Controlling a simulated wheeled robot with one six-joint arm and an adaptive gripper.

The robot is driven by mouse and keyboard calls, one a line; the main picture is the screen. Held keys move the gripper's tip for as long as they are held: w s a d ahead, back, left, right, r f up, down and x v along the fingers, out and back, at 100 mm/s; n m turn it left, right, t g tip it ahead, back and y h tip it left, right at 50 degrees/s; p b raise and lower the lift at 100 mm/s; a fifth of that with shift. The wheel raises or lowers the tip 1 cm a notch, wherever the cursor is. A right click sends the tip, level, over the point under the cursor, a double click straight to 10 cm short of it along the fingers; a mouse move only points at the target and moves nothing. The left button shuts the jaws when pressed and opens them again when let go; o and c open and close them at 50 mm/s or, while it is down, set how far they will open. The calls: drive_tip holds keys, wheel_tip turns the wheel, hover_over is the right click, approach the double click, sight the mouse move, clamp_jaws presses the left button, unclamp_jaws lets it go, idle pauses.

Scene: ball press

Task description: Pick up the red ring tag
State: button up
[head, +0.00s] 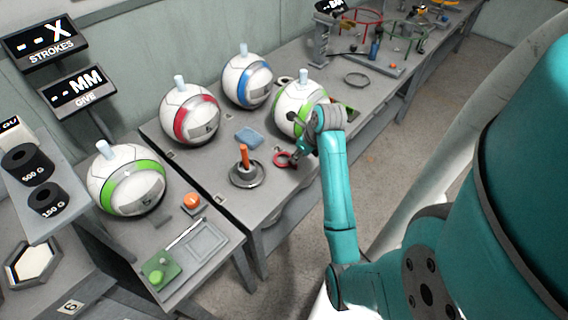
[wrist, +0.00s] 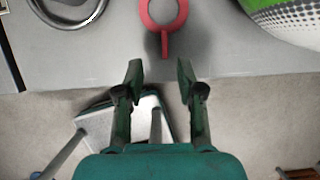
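The red ring tag (wrist: 165,44) lies on the grey table at the top middle of the wrist view, its short tab pointing toward my gripper. In the head view the ring tag (head: 278,163) is near the table's front edge, just left of my gripper (head: 299,152). In the wrist view my gripper (wrist: 160,73) is open and empty. Its two fingertips stand apart, on either side of the tab's line and short of the tab. In the head view my wrist partly hides the fingers.
A green-striped ball (head: 292,101) stands close behind my wrist; its side also shows in the wrist view (wrist: 292,22). A round metal dish (head: 248,174) with an orange-handled tool (head: 244,156) is left of the ring. A blue pad (head: 249,137) lies behind it.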

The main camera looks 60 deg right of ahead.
drive_tip(key=shift+s+d+x, duration=0.15)
drive_tip(key=shift+x, duration=1.7)
drive_tip(key=shift+s+d+x, duration=0.1)
drive_tip(key=shift+x, duration=1.75)
clamp_jaws()
